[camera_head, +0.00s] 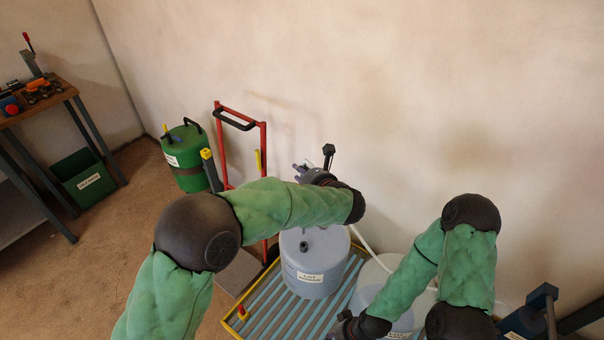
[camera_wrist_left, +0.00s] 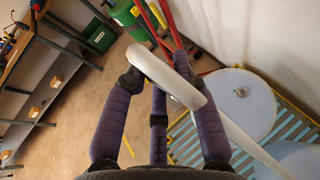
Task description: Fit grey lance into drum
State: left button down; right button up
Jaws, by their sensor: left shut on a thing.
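My left gripper (camera_head: 306,172) is raised behind and above the grey drum (camera_head: 318,278). In the left wrist view its fingers (camera_wrist_left: 161,76) are shut on a pale grey tube, which I take as the lance (camera_wrist_left: 152,66); it lies slantwise across them. A dark-topped piece (camera_head: 328,151) sticks up beside this gripper in the head view. The grey drum has a dark opening in its top (camera_head: 304,246) and a label on its front; it also shows in the left wrist view (camera_wrist_left: 258,108), apart from the tube. My right gripper (camera_head: 348,328) is low near the bottom edge, its fingers mostly hidden.
The drum stands on a yellow-rimmed slatted tray (camera_head: 240,324). A paler drum (camera_head: 370,282) stands to its right, partly behind my right arm. A white hose (camera_head: 366,246) runs there. A red hand truck (camera_head: 263,150) and a green drum (camera_head: 186,150) stand behind left.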

dwell(0.3)
pick_arm(q)
jog(key=shift+s, duration=0.1)
jog(key=shift+f+b, duration=1.75)
jog(key=shift+f, duration=1.15)
